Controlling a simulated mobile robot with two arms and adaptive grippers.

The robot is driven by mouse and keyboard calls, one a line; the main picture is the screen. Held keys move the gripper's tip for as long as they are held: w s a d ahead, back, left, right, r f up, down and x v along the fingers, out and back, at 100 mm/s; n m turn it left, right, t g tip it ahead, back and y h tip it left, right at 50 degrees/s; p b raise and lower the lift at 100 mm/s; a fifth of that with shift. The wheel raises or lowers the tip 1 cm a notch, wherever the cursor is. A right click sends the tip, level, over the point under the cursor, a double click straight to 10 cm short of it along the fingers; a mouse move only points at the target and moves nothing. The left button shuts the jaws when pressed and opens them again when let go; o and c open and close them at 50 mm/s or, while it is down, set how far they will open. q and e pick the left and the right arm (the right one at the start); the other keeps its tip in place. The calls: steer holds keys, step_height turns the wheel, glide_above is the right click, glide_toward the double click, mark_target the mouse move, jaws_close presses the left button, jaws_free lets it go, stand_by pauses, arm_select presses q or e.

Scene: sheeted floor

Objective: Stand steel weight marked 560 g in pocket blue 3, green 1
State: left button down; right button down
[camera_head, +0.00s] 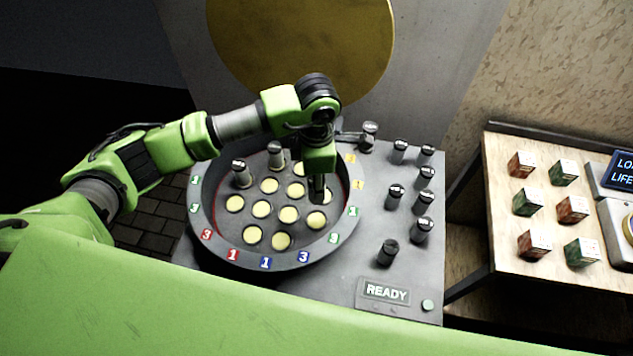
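A round grey tray (262,252) holds several pockets with pale yellow floors. Coloured number tags ring its rim, among them a blue 3 (303,257) and a green 1 (353,212). Two steel weights with dark bodies and light caps stand at the tray's back left, one (241,174) left of the other (276,156). More weights, such as this one (421,230), stand right of the tray; their marks are too small to read. My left gripper (318,191) points down over the tray's right side. Its fingers are dark and narrow; whether it holds anything is unclear. My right gripper is out of view.
One weight (370,136) stands behind the tray, close to my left wrist. A wooden table (505,250) with several small boxes stands at right.

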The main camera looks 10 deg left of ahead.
arm_select(q)
step_height(320, 180, down, 10)
steer(key=b, duration=0.9)
steer(key=shift+w, duration=0.1)
steer(key=shift+f+b, duration=0.45)
steer(key=shift+b, duration=0.1)
steer(key=shift+f, duration=0.1)
steer(key=shift+b, duration=0.35)
steer(key=shift+f+b, duration=0.6)
steer(key=c, duration=1.5)
jaws_free()
steer(key=shift+f, duration=0.1)
